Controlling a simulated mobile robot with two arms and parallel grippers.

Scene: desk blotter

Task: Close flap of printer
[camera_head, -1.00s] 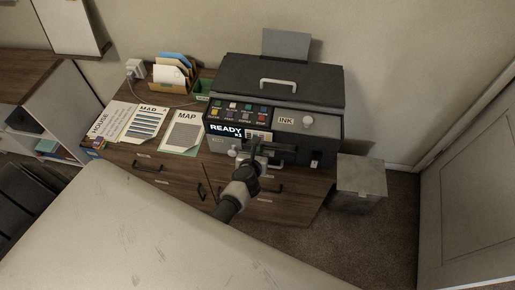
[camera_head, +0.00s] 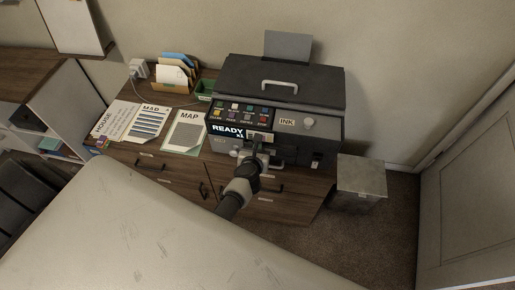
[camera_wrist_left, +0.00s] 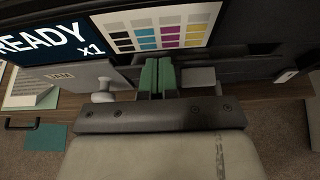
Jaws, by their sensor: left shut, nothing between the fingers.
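The dark grey printer (camera_head: 280,80) stands on the wooden cabinet, with a READY x1 screen (camera_head: 228,131) on its front. Its top lid with a pale handle lies down. An INK panel (camera_head: 290,123) with a round knob shows on the right of its front. A grey JAM flap (camera_wrist_left: 75,72) with a pale knob (camera_wrist_left: 103,93) shows below the screen in the left wrist view; its exact angle is unclear. My left gripper (camera_head: 262,146) is at the printer's lower front; its green fingertips (camera_wrist_left: 158,78) are together and empty, right of the knob. Contact cannot be told.
Papers (camera_head: 185,134) and a wooden file holder (camera_head: 176,77) lie left of the printer. A grey bin (camera_head: 361,184) stands on the floor to its right. Cabinet drawers with dark handles are below. Floor right of the bin is clear.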

